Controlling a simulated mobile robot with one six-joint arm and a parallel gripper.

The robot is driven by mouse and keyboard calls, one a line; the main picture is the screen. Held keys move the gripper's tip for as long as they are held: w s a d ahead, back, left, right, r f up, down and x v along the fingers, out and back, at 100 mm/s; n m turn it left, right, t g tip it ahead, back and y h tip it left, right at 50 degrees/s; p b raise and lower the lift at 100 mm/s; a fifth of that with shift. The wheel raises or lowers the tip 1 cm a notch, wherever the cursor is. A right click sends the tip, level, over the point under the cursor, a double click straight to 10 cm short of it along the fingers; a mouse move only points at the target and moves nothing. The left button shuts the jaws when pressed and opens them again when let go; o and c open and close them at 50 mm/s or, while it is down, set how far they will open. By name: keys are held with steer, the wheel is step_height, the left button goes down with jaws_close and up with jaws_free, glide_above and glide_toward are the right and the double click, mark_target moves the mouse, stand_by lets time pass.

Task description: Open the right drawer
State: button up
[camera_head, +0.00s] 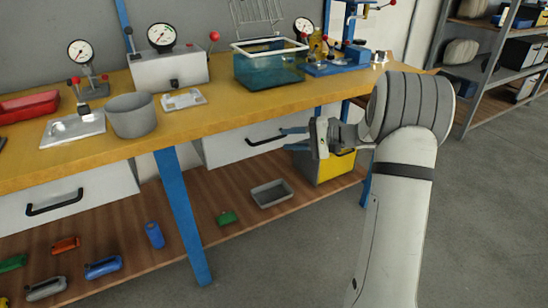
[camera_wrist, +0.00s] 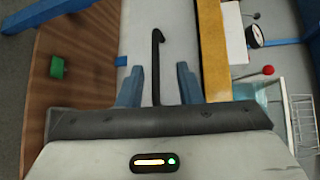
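The right drawer (camera_head: 225,147) is a light grey front under the yellow bench top, and it looks closed. It also shows in the wrist view (camera_wrist: 178,35). Its black bar handle (camera_head: 262,141) runs along the front and appears upright in the wrist view (camera_wrist: 156,50). My gripper (camera_head: 288,139) is open, with its two blue fingers at the handle's right end. In the wrist view my gripper (camera_wrist: 159,70) has one finger on each side of the handle, with gaps to both. How deep the handle sits between the fingers is not clear.
A left drawer (camera_head: 90,192) has its own black handle. The bench top (camera_head: 225,112) lies just above my gripper. A blue bench leg (camera_head: 182,215) stands left. On the lower shelf are a grey tray (camera_head: 271,193), a green item (camera_head: 227,217) and a yellow-fronted box (camera_head: 337,167).

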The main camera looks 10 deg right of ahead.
mark_target(274, 140)
steer(key=shift+t, duration=0.5)
steer(key=w+a+b, duration=0.1)
steer(key=w+a+f, duration=0.1)
steer(key=w+a, duration=0.1)
steer(key=w+a+f+b, duration=0.1)
steer(key=a, duration=0.1)
steer(key=shift+w+a+f+b, duration=0.2)
steer(key=shift+w+a+b, duration=0.05)
steer(key=shift+w+b, duration=0.1)
steer(key=shift+c, duration=0.4)
jaws_close()
